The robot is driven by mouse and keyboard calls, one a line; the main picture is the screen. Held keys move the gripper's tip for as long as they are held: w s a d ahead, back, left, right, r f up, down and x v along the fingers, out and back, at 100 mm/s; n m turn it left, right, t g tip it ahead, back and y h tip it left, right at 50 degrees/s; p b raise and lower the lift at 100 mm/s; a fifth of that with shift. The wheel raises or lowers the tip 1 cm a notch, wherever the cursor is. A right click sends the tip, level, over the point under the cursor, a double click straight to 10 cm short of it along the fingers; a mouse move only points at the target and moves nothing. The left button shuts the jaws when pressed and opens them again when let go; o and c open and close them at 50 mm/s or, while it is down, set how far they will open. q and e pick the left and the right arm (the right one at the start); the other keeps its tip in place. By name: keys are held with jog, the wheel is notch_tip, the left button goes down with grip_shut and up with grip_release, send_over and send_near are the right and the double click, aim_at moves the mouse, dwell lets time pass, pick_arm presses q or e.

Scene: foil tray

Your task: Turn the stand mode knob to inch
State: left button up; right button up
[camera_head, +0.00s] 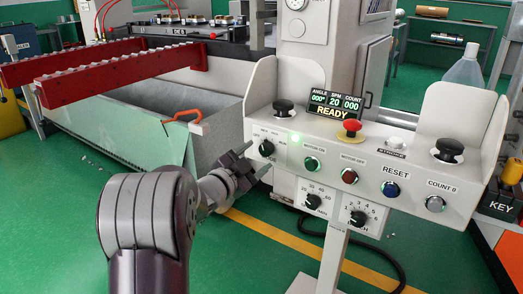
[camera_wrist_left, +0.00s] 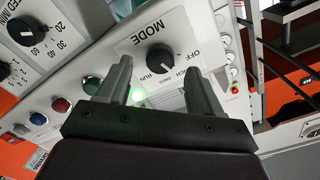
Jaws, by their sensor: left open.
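The mode knob (camera_head: 266,148) is a black round knob at the left end of the stand's white panel, below a black push button. It shows close up in the left wrist view (camera_wrist_left: 160,58), with MODE, OFF and RUN printed around it; other labels are partly covered by a finger. Its pointer is too small to read surely. My left gripper (camera_head: 254,160) is open at the knob, coming from the lower left. In the wrist view its two fingers (camera_wrist_left: 157,69) point at the panel, with the knob between and just beyond the tips. No grip on the knob shows.
The panel also carries a red mushroom button (camera_head: 351,128), a READY display (camera_head: 330,105), coloured push buttons and two lower knobs (camera_head: 314,197). A grey bin (camera_head: 210,120) and red rails (camera_head: 120,62) stand to the left. The green floor in front is mostly clear.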

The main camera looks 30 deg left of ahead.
pick_arm(q)
jog(key=s+p, duration=0.2)
jog(key=s, duration=0.7)
jog(key=shift+a, duration=0.35)
